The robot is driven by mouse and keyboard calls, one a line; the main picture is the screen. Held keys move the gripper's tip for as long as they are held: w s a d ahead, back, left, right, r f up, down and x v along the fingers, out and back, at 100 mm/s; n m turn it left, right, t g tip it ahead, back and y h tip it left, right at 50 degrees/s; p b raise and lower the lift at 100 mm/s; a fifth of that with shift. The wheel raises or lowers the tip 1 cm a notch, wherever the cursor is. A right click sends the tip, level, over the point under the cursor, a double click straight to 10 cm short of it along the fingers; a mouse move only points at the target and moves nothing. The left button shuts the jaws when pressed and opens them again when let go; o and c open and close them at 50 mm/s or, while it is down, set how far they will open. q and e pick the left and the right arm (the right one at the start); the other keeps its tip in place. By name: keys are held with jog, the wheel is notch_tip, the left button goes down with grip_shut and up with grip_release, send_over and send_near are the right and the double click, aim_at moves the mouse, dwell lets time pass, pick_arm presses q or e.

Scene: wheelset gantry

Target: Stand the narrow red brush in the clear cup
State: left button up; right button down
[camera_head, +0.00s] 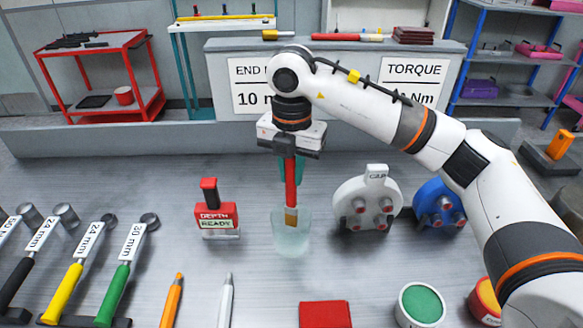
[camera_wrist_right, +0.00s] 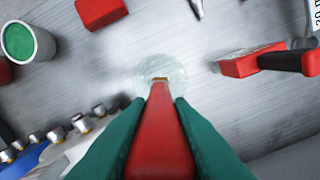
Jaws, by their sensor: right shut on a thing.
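The narrow red brush (camera_head: 290,187) hangs upright, bristles down, from my right gripper (camera_head: 291,158). The gripper is shut on its upper part. In the right wrist view the red brush (camera_wrist_right: 161,140) lies between the green fingers of my right gripper (camera_wrist_right: 155,125). The clear cup (camera_head: 291,236) stands on the grey bench, and the brush's tan tip overlaps its upper part in the head view. The cup (camera_wrist_right: 160,72) also shows around the brush tip in the right wrist view. I cannot tell whether the tip touches the cup's bottom. My left gripper is not in view.
A red depth gauge (camera_head: 215,212) stands left of the cup, and a white cap holder (camera_head: 367,200) stands to its right. A red block (camera_head: 325,314), a green-topped pot (camera_head: 421,305) and an orange marker (camera_head: 172,300) lie nearer the front.

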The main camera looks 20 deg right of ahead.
jog(key=shift+f+b, duration=0.75)
jog(key=shift+f, duration=0.3)
jog(key=c, duration=1.2)
grip_release()
notch_tip(320, 180, up, 12)
jog(key=shift+f, duration=0.1)
